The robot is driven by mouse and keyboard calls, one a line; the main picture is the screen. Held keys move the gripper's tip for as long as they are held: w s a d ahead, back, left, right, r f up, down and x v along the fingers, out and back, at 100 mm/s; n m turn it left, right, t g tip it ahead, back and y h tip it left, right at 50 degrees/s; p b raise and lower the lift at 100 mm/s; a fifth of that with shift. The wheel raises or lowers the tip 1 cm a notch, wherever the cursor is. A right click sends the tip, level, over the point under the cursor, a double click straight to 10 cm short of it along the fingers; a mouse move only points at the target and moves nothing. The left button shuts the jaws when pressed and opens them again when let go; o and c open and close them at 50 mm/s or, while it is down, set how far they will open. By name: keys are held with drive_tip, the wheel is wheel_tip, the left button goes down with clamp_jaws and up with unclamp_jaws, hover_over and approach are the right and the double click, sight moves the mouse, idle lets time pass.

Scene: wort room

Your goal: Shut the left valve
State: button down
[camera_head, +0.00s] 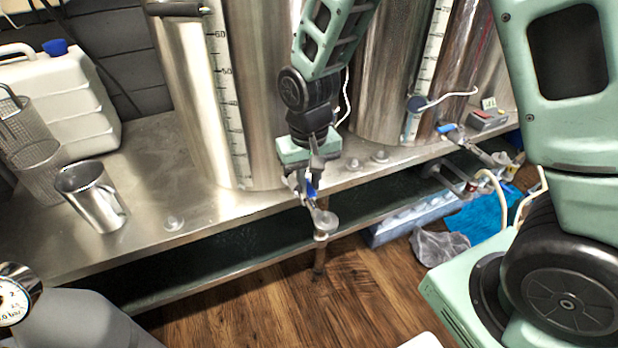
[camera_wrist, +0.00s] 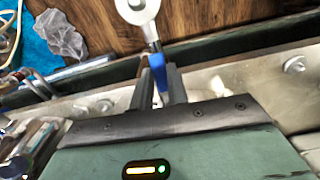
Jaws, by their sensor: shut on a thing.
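The left valve (camera_head: 322,219) sticks out from the foot of the left steel vessel (camera_head: 190,95), over the front edge of the steel bench. Its small blue handle (camera_head: 310,190) shows at my gripper (camera_head: 311,178). In the wrist view the blue handle (camera_wrist: 157,70) lies between the two dark fingers of my gripper (camera_wrist: 160,85), which are shut on it. The round metal end of the valve (camera_wrist: 136,8) shows beyond the fingertips. My gripper hides the part of the valve nearest the vessel.
A second vessel (camera_head: 385,85) with a blue-handled valve (camera_head: 447,129) stands to the right. A metal mug (camera_head: 92,197), wire baskets (camera_head: 35,150) and a white canister (camera_head: 60,95) stand at left. A lower shelf (camera_head: 230,250) runs beneath the bench (camera_head: 150,235).

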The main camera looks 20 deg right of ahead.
drive_tip(key=shift+r, duration=0.1)
drive_tip(key=w+a+m+p, duration=0.6)
drive_tip(key=w+m+p, duration=0.1)
drive_tip(key=m+p, duration=1)
drive_tip(key=shift+a+m+p, duration=0.25)
drive_tip(key=shift+m+p, duration=0.15)
drive_tip(key=shift+p, duration=0.3)
drive_tip(key=c, duration=1.4)
unclamp_jaws()
drive_tip(key=shift+o, duration=0.2)
wheel_tip(320, 180, up, 17)
drive_tip(key=shift+r+p, duration=0.15)
drive_tip(key=shift+p, duration=0.45)
